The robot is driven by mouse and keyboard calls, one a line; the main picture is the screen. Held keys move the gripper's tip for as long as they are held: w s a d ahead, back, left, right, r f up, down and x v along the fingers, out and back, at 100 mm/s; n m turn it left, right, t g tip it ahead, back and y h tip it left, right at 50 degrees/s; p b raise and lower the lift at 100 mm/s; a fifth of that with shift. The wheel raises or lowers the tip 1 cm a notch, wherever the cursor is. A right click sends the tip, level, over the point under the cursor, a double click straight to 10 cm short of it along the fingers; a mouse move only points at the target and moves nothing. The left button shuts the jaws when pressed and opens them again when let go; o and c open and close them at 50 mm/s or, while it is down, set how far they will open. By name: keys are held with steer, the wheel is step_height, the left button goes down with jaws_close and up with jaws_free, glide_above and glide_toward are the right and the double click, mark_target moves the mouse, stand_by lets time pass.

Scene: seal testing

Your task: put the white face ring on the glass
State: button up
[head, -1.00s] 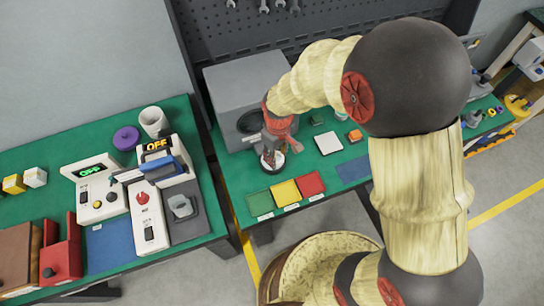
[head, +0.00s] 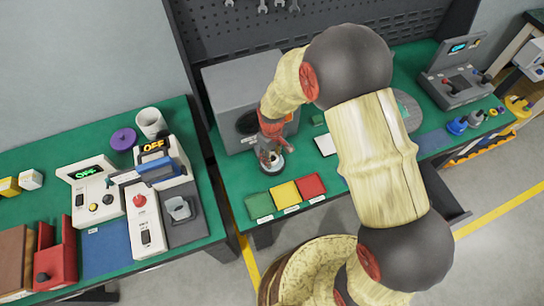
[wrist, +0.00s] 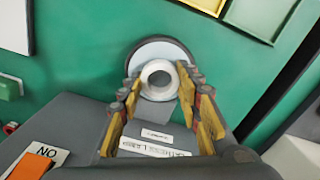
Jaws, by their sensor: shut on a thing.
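The white face ring (wrist: 144,74) sits between the two fingertips of my gripper (wrist: 159,84) in the wrist view, with its round hole facing the camera. My gripper is shut on it. Right behind the ring is a pale round disc (wrist: 160,46), which looks like the glass. The ring and fingers cover its lower part. I cannot tell whether the ring touches the disc. In the head view my gripper (head: 268,150) is low over a dark round base (head: 275,171) in front of the grey box, and the ring is too small to make out clearly.
The large grey box (head: 240,90) stands close behind my gripper. Green, yellow and red mats (head: 285,194) lie in front of it. A white pad (head: 325,145) lies to the right. The left bench holds several instruments, including one reading OFF (head: 155,146).

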steer(key=shift+f, duration=0.15)
steer(key=o, duration=1.2)
steer(key=shift+o, duration=0.2)
step_height(320, 180, up, 12)
steer(key=p, duration=0.2)
steer(key=shift+r, duration=0.25)
steer(key=s+d+r+m+t, duration=0.2)
steer(key=d+r, duration=0.3)
steer(key=r, duration=0.7)
steer(key=s+d+r+m+t, duration=0.1)
steer(key=s+d+r+m, duration=0.2)
steer(key=s+r, duration=0.4)
steer(key=s+d+r+m+t, duration=0.2)
steer(key=s+d+r, duration=0.4)
steer(key=s, duration=0.5)
steer(key=shift+d+r+m+t, duration=0.15)
steer(key=shift+r+m+t, duration=0.2)
steer(key=shift+r, duration=0.55)
